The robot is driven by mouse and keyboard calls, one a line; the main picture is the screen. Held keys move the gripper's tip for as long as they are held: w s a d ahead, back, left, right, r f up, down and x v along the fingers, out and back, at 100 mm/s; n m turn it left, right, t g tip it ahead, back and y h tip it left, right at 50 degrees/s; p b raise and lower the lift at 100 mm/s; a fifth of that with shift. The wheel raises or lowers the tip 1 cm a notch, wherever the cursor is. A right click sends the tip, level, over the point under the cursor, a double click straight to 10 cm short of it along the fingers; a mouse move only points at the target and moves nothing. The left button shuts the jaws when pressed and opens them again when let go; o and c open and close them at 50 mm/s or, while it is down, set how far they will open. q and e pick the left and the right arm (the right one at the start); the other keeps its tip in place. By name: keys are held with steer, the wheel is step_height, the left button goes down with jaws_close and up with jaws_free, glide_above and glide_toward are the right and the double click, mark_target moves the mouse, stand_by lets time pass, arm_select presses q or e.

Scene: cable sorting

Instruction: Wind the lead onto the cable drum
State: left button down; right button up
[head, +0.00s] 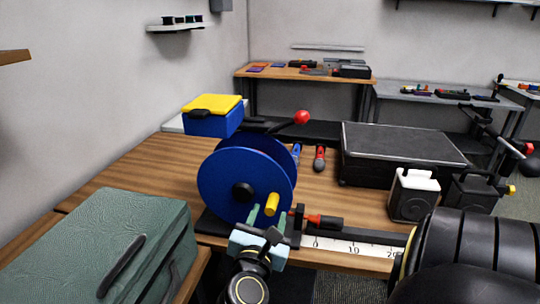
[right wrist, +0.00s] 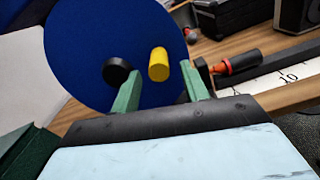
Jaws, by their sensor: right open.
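The blue cable drum (head: 225,180) stands upright on a dark base at the front of the wooden bench. Its yellow crank handle (head: 272,205) sticks out at the lower right of its face, beside the dark hub (head: 243,192). My right gripper (head: 268,212) is open in front of the drum. In the right wrist view its green fingers (right wrist: 162,70) appear on either side of the yellow handle (right wrist: 158,64); I cannot tell whether they touch it. I cannot clearly make out the lead. My left gripper is not in view.
A black and red piece (head: 323,222) lies right of the drum, by a white scale (head: 352,246). A green case (head: 95,240) is at front left. A blue and yellow box (head: 212,115), black case (head: 400,150) and white-topped container (head: 414,193) stand around. A red-knobbed lever (head: 302,117) is behind the drum.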

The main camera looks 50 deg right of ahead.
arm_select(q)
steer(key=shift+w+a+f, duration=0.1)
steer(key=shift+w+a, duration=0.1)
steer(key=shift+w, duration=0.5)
arm_select(e)
steer(key=v, duration=0.4)
steer(key=shift+s+a, duration=0.15)
steer(key=shift+a, duration=0.15)
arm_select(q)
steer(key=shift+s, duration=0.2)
